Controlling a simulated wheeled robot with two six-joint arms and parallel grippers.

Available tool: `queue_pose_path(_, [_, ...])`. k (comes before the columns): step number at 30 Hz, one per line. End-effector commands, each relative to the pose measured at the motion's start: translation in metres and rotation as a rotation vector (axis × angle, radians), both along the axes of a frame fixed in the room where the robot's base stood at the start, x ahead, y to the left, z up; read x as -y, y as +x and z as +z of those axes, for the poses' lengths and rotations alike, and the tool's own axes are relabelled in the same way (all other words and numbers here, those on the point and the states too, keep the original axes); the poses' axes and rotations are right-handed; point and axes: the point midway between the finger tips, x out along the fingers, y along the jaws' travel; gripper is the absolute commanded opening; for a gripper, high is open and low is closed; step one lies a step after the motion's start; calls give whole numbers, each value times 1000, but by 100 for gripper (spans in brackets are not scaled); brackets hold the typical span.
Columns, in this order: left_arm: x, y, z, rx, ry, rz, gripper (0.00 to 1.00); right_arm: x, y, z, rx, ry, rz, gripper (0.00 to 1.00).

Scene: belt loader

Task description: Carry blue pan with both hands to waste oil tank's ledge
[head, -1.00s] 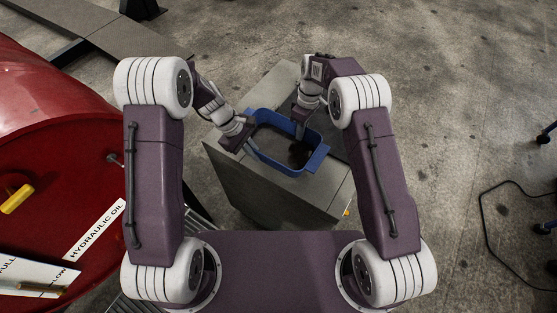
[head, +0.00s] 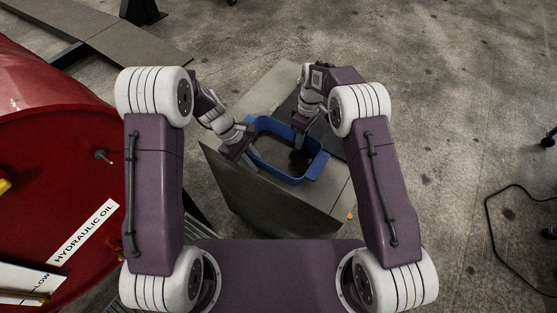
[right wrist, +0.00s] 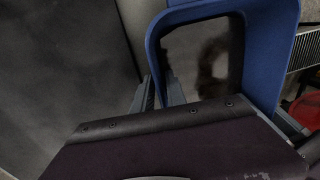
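The blue pan (head: 313,168) is open-topped with dark liquid inside. In the head view it appears over the top of a grey box-like body (head: 265,203), which may be the waste oil tank. I cannot tell whether the pan touches it. My left gripper (head: 248,149) is closed at the pan's left rim. My right gripper (head: 299,136) is at its far right rim. In the right wrist view, the fingers of my right gripper (right wrist: 160,95) pinch the wall of the pan (right wrist: 275,40). My left fingertips are partly hidden.
A large red drum (head: 60,180) marked "HYDRAULIC OIL" stands close on the left. A long grey beam (head: 130,45) lies at the far left. A black cable (head: 490,225) runs over the floor at the right.

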Motion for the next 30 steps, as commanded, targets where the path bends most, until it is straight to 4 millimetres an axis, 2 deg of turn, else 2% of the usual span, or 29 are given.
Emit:
queue_pose_path(11, [-1, 2, 7, 4, -1, 1, 25, -1, 0, 2, -1, 2, 1, 25])
queue_pose_path(14, [-8, 4, 23, 8, -2, 3, 25, -1, 0, 2, -1, 2, 1, 25])
queue_pose_path(21, [-33, 9, 79, 7, -1, 2, 25, -1, 0, 2, -1, 2, 1, 25])
queue_pose_path(24, [-41, 10, 97, 5, -1, 2, 25, -1, 0, 2, -1, 2, 1, 25])
queue_pose_path(30, [-48, 10, 112, 1, -1, 1, 25, -1, 0, 2, -1, 2, 1, 25])
